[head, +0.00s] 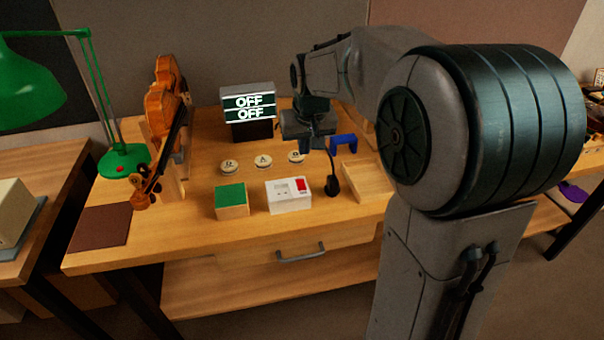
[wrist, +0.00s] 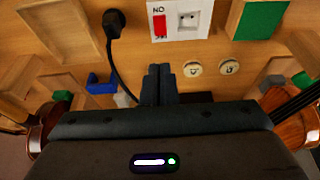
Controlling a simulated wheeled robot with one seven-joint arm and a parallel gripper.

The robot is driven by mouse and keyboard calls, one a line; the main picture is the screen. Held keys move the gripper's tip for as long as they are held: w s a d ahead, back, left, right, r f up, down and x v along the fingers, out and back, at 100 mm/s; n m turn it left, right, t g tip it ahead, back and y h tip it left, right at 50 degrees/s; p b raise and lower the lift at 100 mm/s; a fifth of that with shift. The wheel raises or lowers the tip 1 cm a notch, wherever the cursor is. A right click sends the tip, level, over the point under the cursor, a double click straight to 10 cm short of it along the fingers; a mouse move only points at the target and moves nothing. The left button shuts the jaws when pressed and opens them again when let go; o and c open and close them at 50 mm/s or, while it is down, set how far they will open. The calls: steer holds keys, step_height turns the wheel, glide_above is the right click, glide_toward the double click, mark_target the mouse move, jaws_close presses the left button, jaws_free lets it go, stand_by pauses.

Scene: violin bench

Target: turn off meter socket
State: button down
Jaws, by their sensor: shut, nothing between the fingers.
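The white meter socket (head: 289,197) sits near the front of the bench, with a red rocker switch (head: 301,184) at its right end and socket holes at its left. In the wrist view the socket (wrist: 187,22) and its red switch (wrist: 159,27) appear upside down at the top; I cannot tell which way the switch is tipped. A black plug (head: 332,187) with a cable stands on the bench beside the socket, apart from it. The display (head: 248,108) reads OFF on both lines. My gripper (wrist: 159,72) is shut and empty, above the bench behind the socket.
A green-topped block (head: 231,201) stands left of the socket, and a shallow wooden tray (head: 367,183) to the right. Round labelled discs (head: 263,161) lie behind the socket. A blue bracket (head: 344,142) is near my gripper. A violin (head: 165,110) stands at left by a green lamp (head: 122,160).

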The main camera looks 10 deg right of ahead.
mark_target(302, 180)
steer(key=x, duration=0.7)
steer(key=s+x, duration=0.1)
steer(key=x, duration=0.3)
steer(key=shift+w+f+p, duration=0.15)
steer(key=shift+f+p, duration=0.2)
steer(key=shift+f, duration=0.2)
steer(key=shift+d, duration=0.15)
